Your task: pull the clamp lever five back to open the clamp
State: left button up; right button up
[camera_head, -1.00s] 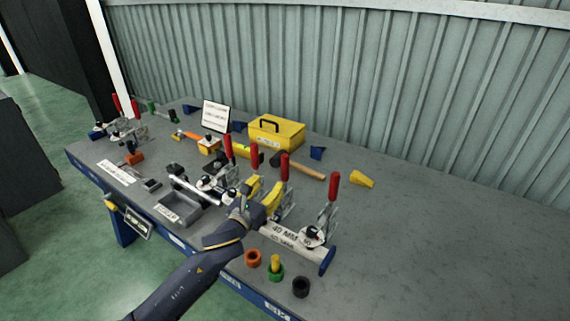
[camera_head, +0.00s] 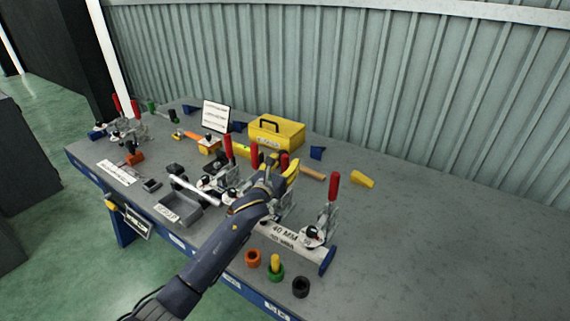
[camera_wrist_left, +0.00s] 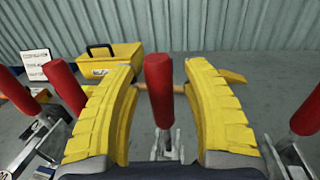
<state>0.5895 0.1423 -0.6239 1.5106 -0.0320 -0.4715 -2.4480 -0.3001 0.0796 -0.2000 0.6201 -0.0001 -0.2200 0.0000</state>
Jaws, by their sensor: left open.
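Several toggle clamps with red lever handles stand in a row on the workbench. By a left-to-right count, clamp lever five (camera_head: 284,160) is upright and partly hidden by my gripper in the head view. In the left wrist view its red handle (camera_wrist_left: 158,85) stands between my fingers, with a gap on each side. My left gripper (camera_head: 281,167) is open around it. Its yellow ribbed fingers also show in the left wrist view (camera_wrist_left: 160,105). My right gripper is not in view.
Neighbouring red levers stand close by on the left (camera_head: 254,155) and right (camera_head: 333,187). A yellow toolbox (camera_head: 277,133) and a hammer handle (camera_head: 313,174) lie behind. Orange (camera_head: 252,258), green (camera_head: 275,272) and black (camera_head: 301,287) cups stand in front. The bench's right side is clear.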

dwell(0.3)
pick_arm(q)
grip_shut()
dwell(0.3)
